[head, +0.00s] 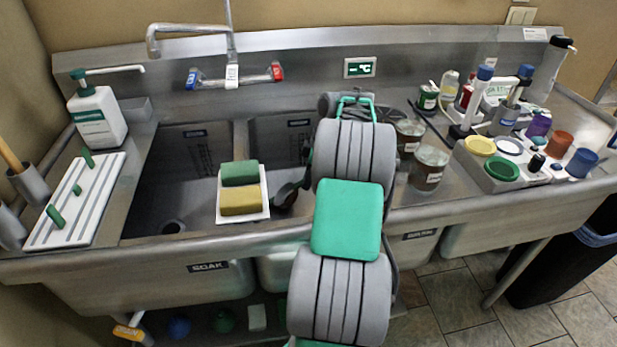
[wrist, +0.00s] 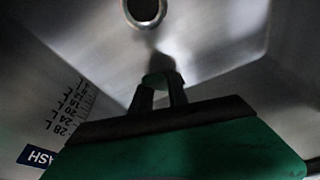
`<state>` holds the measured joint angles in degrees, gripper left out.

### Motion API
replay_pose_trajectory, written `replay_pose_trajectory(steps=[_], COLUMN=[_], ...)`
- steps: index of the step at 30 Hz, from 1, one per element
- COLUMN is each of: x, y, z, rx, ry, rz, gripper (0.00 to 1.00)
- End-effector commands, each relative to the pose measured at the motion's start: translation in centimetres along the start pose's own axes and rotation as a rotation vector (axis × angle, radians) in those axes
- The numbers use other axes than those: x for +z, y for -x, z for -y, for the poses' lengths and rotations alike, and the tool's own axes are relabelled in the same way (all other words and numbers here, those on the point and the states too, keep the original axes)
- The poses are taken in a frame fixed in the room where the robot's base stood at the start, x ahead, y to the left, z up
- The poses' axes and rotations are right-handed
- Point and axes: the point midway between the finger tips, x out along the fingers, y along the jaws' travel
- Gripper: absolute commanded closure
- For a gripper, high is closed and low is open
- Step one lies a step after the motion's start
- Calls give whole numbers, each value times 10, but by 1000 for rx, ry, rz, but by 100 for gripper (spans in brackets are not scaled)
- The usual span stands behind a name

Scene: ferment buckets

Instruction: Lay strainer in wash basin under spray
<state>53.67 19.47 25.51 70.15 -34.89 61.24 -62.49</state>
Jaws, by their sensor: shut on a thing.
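The wash basin (head: 268,150) is the middle steel basin in the head view, largely hidden behind my arm. The wrist view looks down into it, with its bare floor (wrist: 215,55), scale marks and a partly cut label ending in "ASH". My gripper (wrist: 161,88) is inside the basin, its two dark fingers shut on a small green piece (wrist: 158,79). This is likely part of the strainer; the rest of it cannot be made out. The head view hides my gripper and this piece. A steel spout (head: 190,31) rises behind the basins; no spray is visible.
The round drain (wrist: 145,10) lies ahead of my fingers. A white tray (head: 263,213) with green and yellow sponges straddles the divider beside my arm. The soak basin (head: 165,185) is at left. Glass jars (head: 430,165) and a crowded right counter stand close to my arm.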

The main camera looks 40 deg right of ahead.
Motion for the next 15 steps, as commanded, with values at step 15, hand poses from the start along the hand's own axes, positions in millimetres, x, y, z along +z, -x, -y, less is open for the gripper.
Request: replay_pose_trajectory(steps=[15], x=[2], y=[-9], z=[2], rx=[-9], ry=[-1], rz=[0], gripper=[100])
